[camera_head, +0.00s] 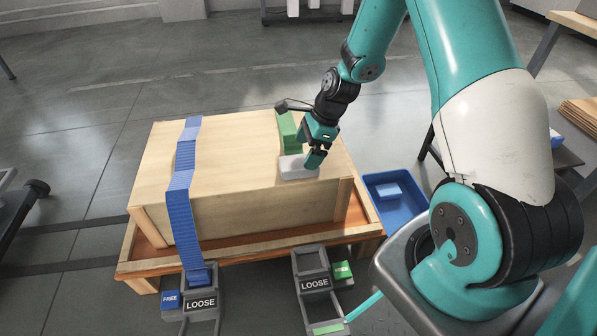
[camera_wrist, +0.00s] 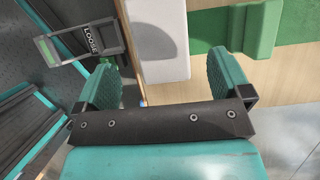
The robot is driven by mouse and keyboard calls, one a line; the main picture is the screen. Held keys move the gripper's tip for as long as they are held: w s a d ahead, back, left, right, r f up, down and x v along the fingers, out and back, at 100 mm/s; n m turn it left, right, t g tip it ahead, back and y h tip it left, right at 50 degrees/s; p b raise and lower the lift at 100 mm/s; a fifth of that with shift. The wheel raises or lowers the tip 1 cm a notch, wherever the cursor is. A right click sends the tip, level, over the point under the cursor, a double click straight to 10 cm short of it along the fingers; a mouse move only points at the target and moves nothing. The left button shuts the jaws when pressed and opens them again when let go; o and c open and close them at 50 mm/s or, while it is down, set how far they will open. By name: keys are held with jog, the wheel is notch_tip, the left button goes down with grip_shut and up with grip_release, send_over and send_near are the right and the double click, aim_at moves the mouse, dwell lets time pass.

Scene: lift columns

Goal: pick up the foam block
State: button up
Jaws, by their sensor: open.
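A pale grey-white block (camera_head: 297,167), which looks like the foam block, lies on the top of the wooden crate (camera_head: 240,150) near its front edge, at the front end of a green strap (camera_head: 287,128). In the wrist view the white block (camera_wrist: 158,50) lies between and beyond my fingers, with a shadow on its top. My gripper (camera_head: 316,155) is open and sits just above the block's right part, hiding some of it. In the wrist view my gripper (camera_wrist: 168,80) has its two teal fingers wide apart with nothing held. Whether the fingers touch the block cannot be told.
A blue strap (camera_head: 182,180) runs over the crate's left part. Two grey frames marked LOOSE (camera_head: 202,303) (camera_head: 315,284) stand in front. A blue tray (camera_head: 412,208) with a smaller blue block (camera_head: 388,191) stands at the right. The crate top's middle is clear.

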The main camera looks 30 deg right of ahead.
aim_at(300, 161)
jog(key=b+x, duration=0.4)
jog(key=x, duration=0.1)
jog(key=shift+w+a+f, duration=0.1)
jog(key=shift+p, duration=0.4)
jog(key=shift+c, duration=0.3)
jog(key=shift+f, duration=0.1)
jog(key=c, duration=0.9)
